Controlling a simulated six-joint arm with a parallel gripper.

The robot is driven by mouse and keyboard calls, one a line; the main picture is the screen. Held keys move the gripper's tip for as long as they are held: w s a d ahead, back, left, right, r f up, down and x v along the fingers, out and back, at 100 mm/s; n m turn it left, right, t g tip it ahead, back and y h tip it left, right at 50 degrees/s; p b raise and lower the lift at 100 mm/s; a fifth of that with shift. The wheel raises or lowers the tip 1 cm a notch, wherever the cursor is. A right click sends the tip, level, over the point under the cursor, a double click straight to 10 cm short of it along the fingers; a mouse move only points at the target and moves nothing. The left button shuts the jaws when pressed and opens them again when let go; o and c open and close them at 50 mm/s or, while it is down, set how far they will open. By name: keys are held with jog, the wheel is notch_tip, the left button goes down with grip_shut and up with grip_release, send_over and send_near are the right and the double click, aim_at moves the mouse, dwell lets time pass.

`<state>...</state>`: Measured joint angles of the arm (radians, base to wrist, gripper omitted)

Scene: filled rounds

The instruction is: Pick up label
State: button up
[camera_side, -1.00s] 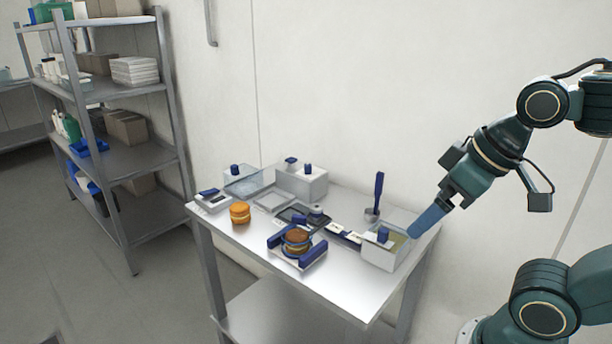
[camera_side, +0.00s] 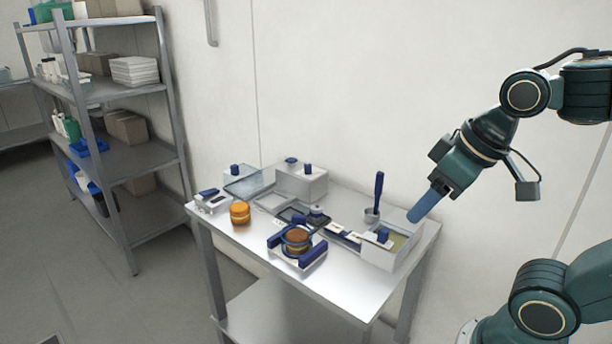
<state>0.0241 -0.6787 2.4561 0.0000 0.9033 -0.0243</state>
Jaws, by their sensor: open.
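Small white pieces that look like labels (camera_side: 352,237) lie on a dark blue strip on the table, left of an open white box; they are too small to make out clearly. My gripper (camera_side: 412,217) has blue fingers pointing down and left. It hangs above the table's right end, up and to the right of the labels and apart from them. It is open, and nothing shows between its fingers, which overlap in this view.
The white box (camera_side: 372,255) with a blue handle stands below my gripper. A blue-handled tool stands in a small pot (camera_side: 371,214) nearby. A blue and white fixture (camera_side: 312,258) holds a brown round. Orange rounds (camera_side: 240,213) are stacked left. The table's front right (camera_side: 345,291) is clear.

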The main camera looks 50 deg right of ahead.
jog(key=w+d+g, duration=0.1)
jog(key=w+d, duration=0.2)
jog(key=w, duration=0.4)
jog(key=g, duration=0.4)
send_over(357, 237)
notch_tip(357, 237, down, 12)
jog(key=shift+a+r, duration=0.15)
jog(key=shift+a, duration=0.05)
jog(key=shift+s, duration=0.1)
jog(key=shift+f, duration=4.3)
jog(key=shift+f, duration=0.1)
jog(key=shift+d+f, duration=0.15)
jog(key=shift+f, duration=2.35)
jog(key=shift+f, duration=0.2)
